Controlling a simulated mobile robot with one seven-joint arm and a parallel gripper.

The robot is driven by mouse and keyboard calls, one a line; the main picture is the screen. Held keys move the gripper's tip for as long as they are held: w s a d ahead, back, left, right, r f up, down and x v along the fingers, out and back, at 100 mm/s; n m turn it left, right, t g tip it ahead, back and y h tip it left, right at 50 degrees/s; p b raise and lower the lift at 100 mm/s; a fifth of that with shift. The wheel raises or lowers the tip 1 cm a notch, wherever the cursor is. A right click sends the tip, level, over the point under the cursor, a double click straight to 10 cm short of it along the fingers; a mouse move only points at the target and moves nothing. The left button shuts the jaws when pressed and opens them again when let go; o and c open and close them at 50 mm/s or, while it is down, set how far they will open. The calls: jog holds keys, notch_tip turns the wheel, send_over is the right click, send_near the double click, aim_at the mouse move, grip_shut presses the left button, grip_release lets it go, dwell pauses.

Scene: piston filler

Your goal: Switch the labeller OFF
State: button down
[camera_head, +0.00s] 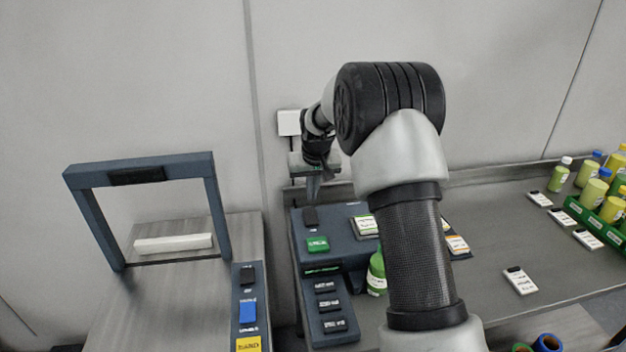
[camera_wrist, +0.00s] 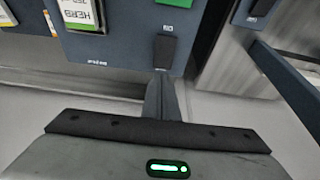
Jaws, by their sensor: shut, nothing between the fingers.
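The dark blue machine (camera_head: 341,248) below my gripper, which I take to be the labeller, carries a black rocker switch (camera_head: 310,217) at its back left corner. In the wrist view the switch (camera_wrist: 165,52) stands on the blue top, with a small white mark beside it. I cannot tell which way it is tipped. My gripper (camera_head: 313,198) is shut and empty, pointing down over the back edge of the machine. In the wrist view its fingertips (camera_wrist: 161,76) are close to the end of the switch; I cannot tell whether they touch.
A green button (camera_head: 317,244), a label card (camera_head: 365,227) and a green bottle (camera_head: 376,275) are close by. A framed machine (camera_head: 215,200) with its own black switch (camera_head: 246,274) stands left. A wall box (camera_head: 289,122) is behind my gripper.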

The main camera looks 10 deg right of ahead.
aim_at(311, 211)
jog(key=x, duration=0.5)
jog(key=shift+s+f+p, duration=0.25)
jog(key=shift+f+p, duration=0.05)
jog(key=shift+f, duration=0.1)
jog(key=shift+f, duration=0.15)
jog(key=shift+f+b, duration=0.3)
jog(key=shift+b, duration=0.3)
jog(key=shift+w+r, duration=0.1)
jog(key=shift+r, duration=0.1)
jog(key=shift+f, duration=0.1)
jog(key=shift+s, duration=0.2)
